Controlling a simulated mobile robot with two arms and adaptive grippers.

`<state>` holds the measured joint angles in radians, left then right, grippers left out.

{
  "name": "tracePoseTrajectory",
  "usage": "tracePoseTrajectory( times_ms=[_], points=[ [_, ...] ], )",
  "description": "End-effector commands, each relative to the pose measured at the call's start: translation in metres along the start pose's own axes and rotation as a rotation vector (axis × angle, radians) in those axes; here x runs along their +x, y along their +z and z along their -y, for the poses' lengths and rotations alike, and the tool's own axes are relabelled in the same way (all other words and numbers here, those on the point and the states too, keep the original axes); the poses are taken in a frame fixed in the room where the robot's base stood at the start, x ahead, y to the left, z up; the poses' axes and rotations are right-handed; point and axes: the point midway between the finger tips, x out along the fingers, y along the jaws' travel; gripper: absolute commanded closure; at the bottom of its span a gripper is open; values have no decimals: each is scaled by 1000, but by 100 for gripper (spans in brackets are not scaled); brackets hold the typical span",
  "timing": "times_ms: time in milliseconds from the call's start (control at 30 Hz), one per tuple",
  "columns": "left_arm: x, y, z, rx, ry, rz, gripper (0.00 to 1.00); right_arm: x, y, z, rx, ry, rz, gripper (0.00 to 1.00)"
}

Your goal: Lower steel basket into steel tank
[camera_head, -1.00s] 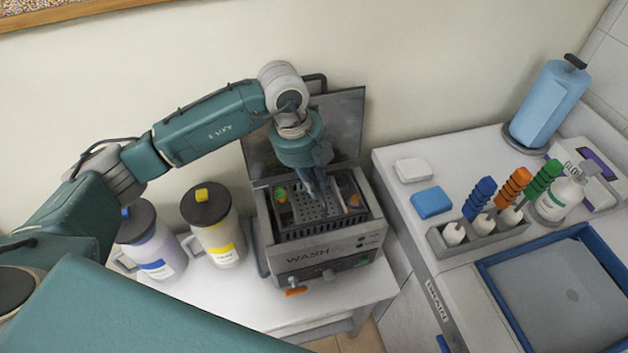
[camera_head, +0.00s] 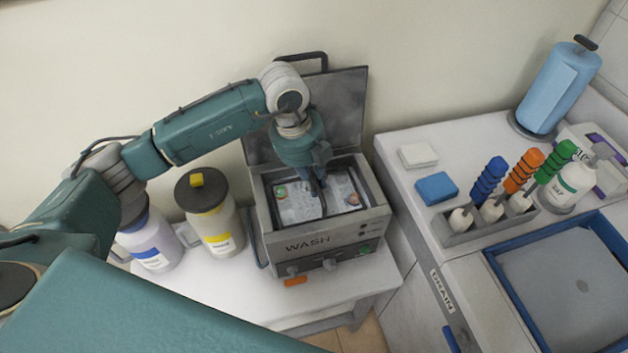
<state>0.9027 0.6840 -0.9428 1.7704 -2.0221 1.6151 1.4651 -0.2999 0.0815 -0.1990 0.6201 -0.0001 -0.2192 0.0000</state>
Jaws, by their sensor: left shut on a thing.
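The steel tank (camera_head: 320,238), marked WASH, stands on a white table with its lid (camera_head: 340,110) raised at the back. Pale, cloudy liquid (camera_head: 290,208) shows inside it. The steel basket is down in the tank, mostly hidden under the liquid, with small coloured items showing at its left and right. My left gripper (camera_head: 318,195) points down into the tank from above and is shut on the basket's handle, which is largely hidden by the fingers. My right gripper is not in view.
Two lidded jugs, one blue-labelled (camera_head: 150,245) and one yellow-labelled (camera_head: 218,232), stand left of the tank. A rack (camera_head: 470,232) of coloured-handled brushes, a blue sponge (camera_head: 436,188) and a blue-rimmed DRAIN basin (camera_head: 500,270) are on the right counter.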

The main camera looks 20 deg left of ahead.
Motion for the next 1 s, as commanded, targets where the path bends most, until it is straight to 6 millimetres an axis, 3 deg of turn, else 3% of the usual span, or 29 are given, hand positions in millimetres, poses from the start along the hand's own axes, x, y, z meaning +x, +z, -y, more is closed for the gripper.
tracePoseTrajectory(
  times_ms=[900,933,1000],
  points=[
    [27,0,-5,0,-2,1,100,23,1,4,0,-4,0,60],
    [26,0,-4,0,-2,1,82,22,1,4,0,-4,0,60],
    [25,0,-4,0,-2,1,68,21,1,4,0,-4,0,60]
  ],
)
